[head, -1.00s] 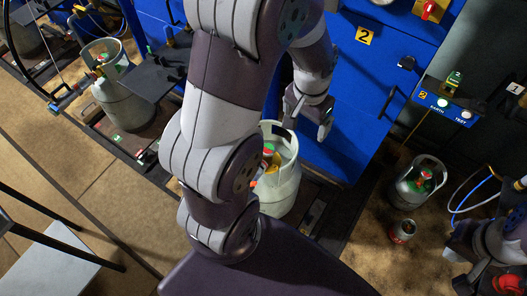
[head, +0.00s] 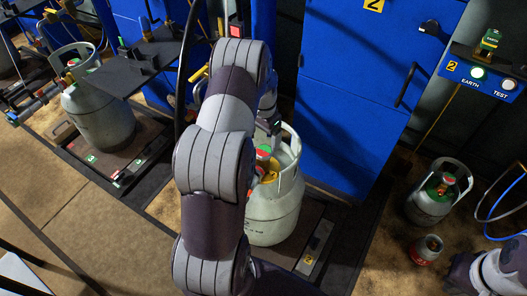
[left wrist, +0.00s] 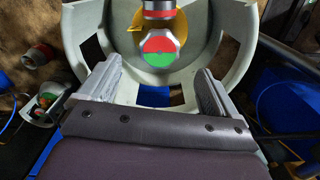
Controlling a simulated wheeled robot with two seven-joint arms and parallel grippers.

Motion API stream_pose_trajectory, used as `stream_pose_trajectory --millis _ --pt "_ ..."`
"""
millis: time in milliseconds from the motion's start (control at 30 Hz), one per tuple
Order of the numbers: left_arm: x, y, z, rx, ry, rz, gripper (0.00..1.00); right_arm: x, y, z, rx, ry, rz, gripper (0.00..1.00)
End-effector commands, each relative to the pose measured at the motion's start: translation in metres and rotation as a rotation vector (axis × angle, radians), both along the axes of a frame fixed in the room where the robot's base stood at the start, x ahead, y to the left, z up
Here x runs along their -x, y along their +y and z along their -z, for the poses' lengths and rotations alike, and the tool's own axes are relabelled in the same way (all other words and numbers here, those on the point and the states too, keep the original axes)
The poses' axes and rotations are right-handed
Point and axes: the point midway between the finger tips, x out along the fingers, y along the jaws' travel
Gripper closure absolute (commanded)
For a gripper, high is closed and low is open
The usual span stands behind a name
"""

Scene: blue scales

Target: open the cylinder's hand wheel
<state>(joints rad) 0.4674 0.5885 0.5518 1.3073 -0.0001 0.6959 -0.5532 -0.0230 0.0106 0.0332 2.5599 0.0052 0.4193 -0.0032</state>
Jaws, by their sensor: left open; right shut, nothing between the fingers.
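The grey-white gas cylinder (head: 272,215) stands upright on a dark platform at the centre of the head view, partly behind my left arm. Its hand wheel (head: 263,152), red and green, sits inside the open collar above a yellow part. In the left wrist view the wheel (left wrist: 158,52) faces me, with the collar (left wrist: 245,20) around it. My left gripper (left wrist: 157,72) is open, its fingers apart at the near side of the collar. The wheel shows ahead, between the fingers; I see no contact with it. Only part of my right arm shows at the lower right; its fingers do not show.
A blue cabinet (head: 345,110) stands behind the cylinder. A second cylinder (head: 103,115) stands at left. A smaller cylinder (head: 430,207) and a small canister (head: 427,250) are on the floor at right. A blue EARTH/TEST panel (head: 482,80) is at upper right.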

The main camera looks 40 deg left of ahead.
Motion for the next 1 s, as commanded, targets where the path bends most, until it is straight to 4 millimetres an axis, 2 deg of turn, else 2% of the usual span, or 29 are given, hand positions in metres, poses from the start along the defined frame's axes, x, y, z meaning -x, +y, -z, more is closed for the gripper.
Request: stream_pose_trajectory --millis 33,100,233,400,600,633,800,1000 --pt "0.000 0.000 0.016 0.001 0.002 0.000 0.08 0.000 0.000 0.006 0.000 0.000 0.000 1.00" --pt "0.000 0.000 0.032 0.001 0.001 0.000 0.08 0.000 0.000 0.010 0.000 0.000 0.000 1.00" --pt "0.000 0.000 0.052 -0.001 -0.001 0.000 0.08 0.000 0.000 0.014 0.000 0.000 0.000 1.00" --pt "0.000 0.000 0.062 -0.001 -0.001 0.000 0.08 0.000 0.000 0.016 0.000 0.000 0.000 1.00" --pt "0.000 0.000 0.062 -0.001 -0.002 0.000 0.08 0.000 0.000 0.015 0.000 0.000 0.000 1.00" --pt "0.000 0.000 0.062 -0.001 -0.002 0.000 0.11 0.000 0.000 0.015 0.000 0.000 0.000 1.00" --pt "0.000 0.000 0.061 -0.001 -0.002 0.000 0.64 0.000 0.000 0.015 0.000 0.000 0.000 1.00" --pt "0.000 0.000 0.061 -0.001 -0.002 -0.006 0.64 0.000 0.000 0.014 0.000 0.000 0.000 1.00"
